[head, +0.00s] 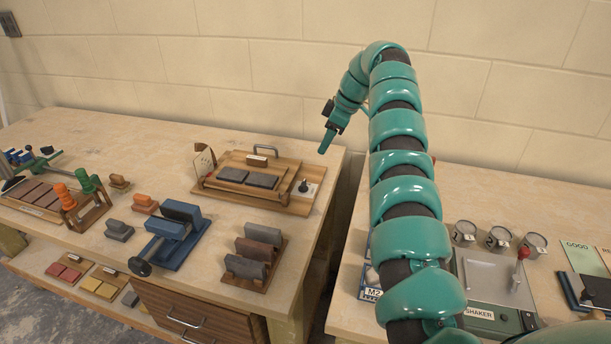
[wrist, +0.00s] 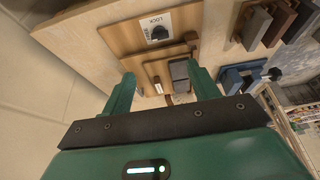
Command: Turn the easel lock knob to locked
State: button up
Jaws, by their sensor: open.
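In the wrist view the knob (wrist: 159,32) sits on the white plate, whose "LOCK" lettering appears upside down. The knob's exact setting is too small to tell. My gripper (head: 326,141) is above and behind the board's right end, apart from the knob. In the wrist view my gripper (wrist: 164,82) is open, with nothing between its green fingers.
A blue clamp-like fixture (head: 172,236) and a wooden rack of blocks (head: 254,262) stand in front of the easel. The wall is close behind.

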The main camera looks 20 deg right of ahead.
aim_at(303, 182)
jog(key=p+x, duration=0.2)
jog(key=x, duration=1.2)
jog(key=shift+s+a, duration=0.1)
jog(key=shift+b+x, duration=0.35)
jog(key=shift+x, duration=0.95)
jog(key=c, duration=1)
